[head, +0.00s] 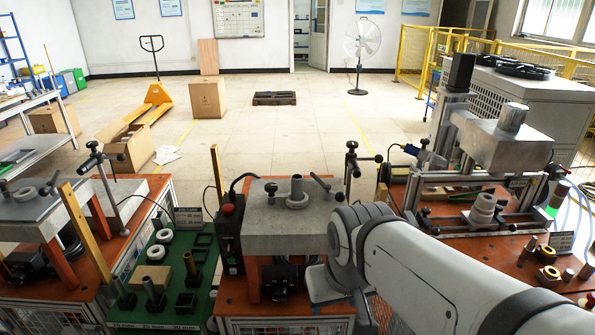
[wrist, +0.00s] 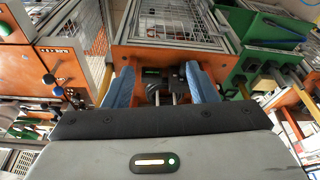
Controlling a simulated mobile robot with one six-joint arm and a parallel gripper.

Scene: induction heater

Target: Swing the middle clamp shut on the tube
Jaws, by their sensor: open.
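In the head view, a short grey tube (head: 297,184) stands upright with a round collar at its foot on the grey block of the middle station (head: 262,225). Small dark-knobbed clamp parts sit on either side of it: one on the left (head: 271,189) and a tilted lever on the right (head: 321,182). I cannot tell exactly which part is the middle clamp; neither part visibly closes over the tube. In the wrist view, my gripper (wrist: 162,85) is open, its blue fingers wide apart with nothing held between them. The tube is not clearly visible there.
A red-buttoned control box (head: 229,235) stands left of the block. A black-knobbed post (head: 351,165) rises behind it on the right. A green tray (head: 165,290) with rings and posts lies left. The right station (head: 490,215) has a tall metal frame. My arm covers the lower right.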

